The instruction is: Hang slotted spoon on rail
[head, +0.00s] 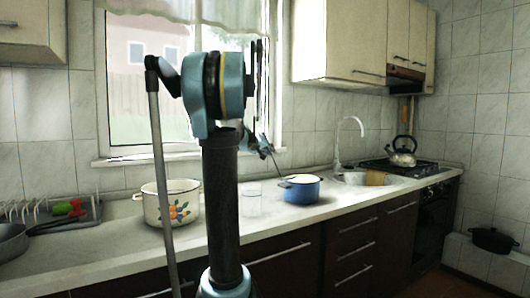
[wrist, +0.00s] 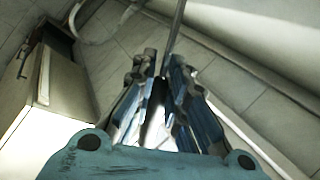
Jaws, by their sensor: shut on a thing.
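My gripper (head: 262,148) is in front of the window, above the blue pot (head: 300,190). In the wrist view its fingers (wrist: 165,75) are closed around a thin dark rod (wrist: 174,38), which looks like the handle of the slotted spoon. The rod points away from the fingers. In the head view a thin rod (head: 277,168) slants down from the fingers towards the blue pot. I cannot tell whether its end touches the pot, and no slotted bowl is clear. I cannot make out the rail.
A flowered white pot (head: 172,203) and a clear glass (head: 251,200) stand on the counter (head: 130,240), left of the blue pot. The faucet (head: 351,130) rises behind. A kettle (head: 403,150) is on the stove. Upper cabinets (head: 345,45) hang right of the window.

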